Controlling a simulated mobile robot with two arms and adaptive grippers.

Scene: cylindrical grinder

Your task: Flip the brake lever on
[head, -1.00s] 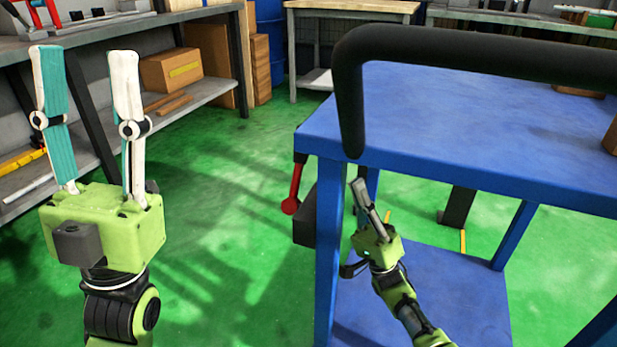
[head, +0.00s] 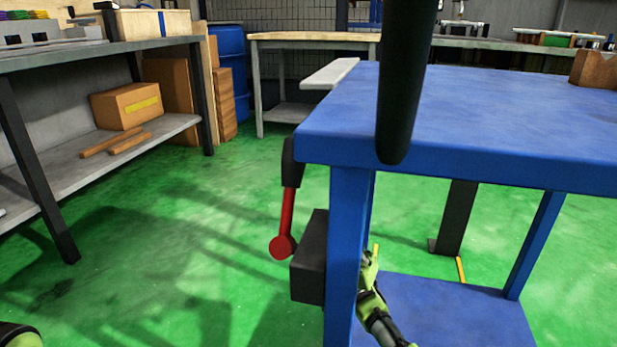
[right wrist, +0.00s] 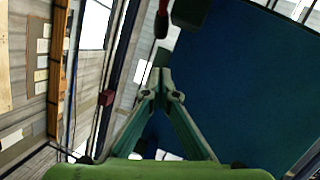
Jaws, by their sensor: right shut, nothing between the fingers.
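The brake lever is a red arm with a round red knob (head: 284,228). A red and dark piece that looks like the lever (right wrist: 161,18) shows at the top of the right wrist view, beyond and apart from the fingertips. My right gripper (right wrist: 163,86) is shut and empty.
A grey shelf (head: 165,137) holding a cardboard box stands left. Green floor between them is clear.

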